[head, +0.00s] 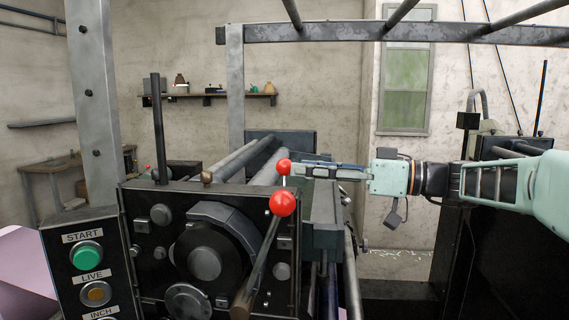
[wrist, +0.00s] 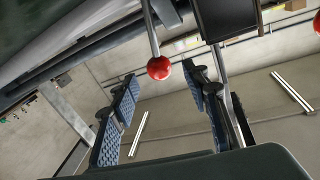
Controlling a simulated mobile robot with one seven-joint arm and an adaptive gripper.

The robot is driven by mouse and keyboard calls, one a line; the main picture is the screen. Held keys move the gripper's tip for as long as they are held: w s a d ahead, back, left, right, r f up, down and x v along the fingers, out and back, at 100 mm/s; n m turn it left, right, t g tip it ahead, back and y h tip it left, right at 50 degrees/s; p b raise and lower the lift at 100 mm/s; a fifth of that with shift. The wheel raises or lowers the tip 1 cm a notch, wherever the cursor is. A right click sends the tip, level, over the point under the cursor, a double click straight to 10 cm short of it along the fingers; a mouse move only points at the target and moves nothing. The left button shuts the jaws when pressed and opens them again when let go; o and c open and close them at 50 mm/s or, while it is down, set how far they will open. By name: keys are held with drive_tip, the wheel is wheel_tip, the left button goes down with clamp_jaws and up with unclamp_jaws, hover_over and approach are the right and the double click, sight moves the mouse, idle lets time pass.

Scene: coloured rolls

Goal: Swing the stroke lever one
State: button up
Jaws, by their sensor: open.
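Two levers with red ball knobs show in the head view. The nearer lever has a large red knob (head: 282,203) on a dark rod that leans up to the right from the front panel. The farther lever has a smaller-looking red knob (head: 284,166) on a thin pale rod. I cannot tell from any label which is stroke lever one. My gripper (head: 298,170) reaches in from the right, level, with its tips close to the farther knob. In the wrist view a red knob (wrist: 159,68) shows between the open fingers, near their tips; contact cannot be told.
A black press panel (head: 150,270) with dials stands in front. Grey rollers (head: 245,160) lie behind the panel. A metal bar frame (head: 400,32) crosses overhead.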

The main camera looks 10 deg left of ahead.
sight(285, 167)
drive_tip(key=a, duration=0.5)
drive_tip(key=shift+w+a+p, duration=0.15)
drive_tip(key=shift+w+p, duration=0.25)
clamp_jaws()
